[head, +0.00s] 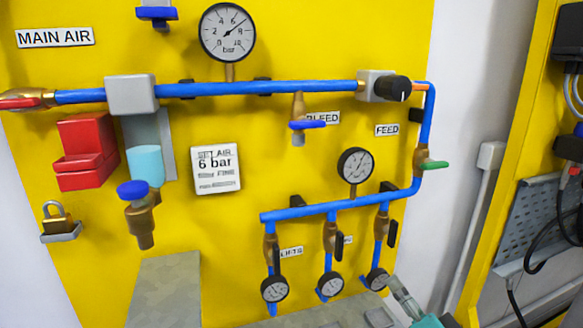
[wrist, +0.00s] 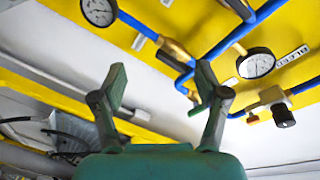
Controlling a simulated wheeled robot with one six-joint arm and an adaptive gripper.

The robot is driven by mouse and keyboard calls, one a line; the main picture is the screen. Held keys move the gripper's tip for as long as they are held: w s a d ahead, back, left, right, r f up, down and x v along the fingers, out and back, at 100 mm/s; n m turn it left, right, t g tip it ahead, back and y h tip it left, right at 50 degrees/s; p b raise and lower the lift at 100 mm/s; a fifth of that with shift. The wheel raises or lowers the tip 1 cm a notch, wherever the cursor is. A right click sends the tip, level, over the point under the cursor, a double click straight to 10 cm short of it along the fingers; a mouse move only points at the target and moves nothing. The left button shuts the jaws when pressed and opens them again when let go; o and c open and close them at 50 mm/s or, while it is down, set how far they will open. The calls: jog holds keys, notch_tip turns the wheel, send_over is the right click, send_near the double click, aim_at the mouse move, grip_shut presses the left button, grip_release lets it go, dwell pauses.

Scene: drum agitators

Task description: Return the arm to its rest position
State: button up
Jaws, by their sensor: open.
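My gripper (wrist: 160,82) is open and empty in the wrist view, its two dark green fingers spread apart above the teal body. Part of my teal gripper and a grey finger also show at the bottom right edge of the head view (head: 408,302), in front of the panel's lower right. The rest of my arm is out of view. In the wrist view the yellow panel with blue pipes (wrist: 232,42) lies beyond the fingers, seen tilted. No object is between the fingers, and I cannot tell the exact gap to the panel.
The yellow panel carries a main gauge (head: 228,32), a black regulator knob (head: 391,88), a green-handled valve (head: 432,164) and several small lower gauges (head: 331,284). A red lockout block (head: 84,152) and a padlock (head: 57,218) are at left. White wall (head: 470,120) is right of the panel.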

jog(key=s+a+f+n+g+h, duration=0.1)
jog(key=s+a+f+n+h, duration=0.15)
jog(key=s+f, duration=1.6)
jog(key=s+f+n+g, duration=0.1)
jog(key=s+n, duration=0.5)
jog(key=s, duration=1.8)
jog(key=shift+s+a+f+n, duration=0.3)
jog(key=shift+a+f+n, duration=0.05)
jog(key=shift+f, duration=0.3)
dwell(0.9)
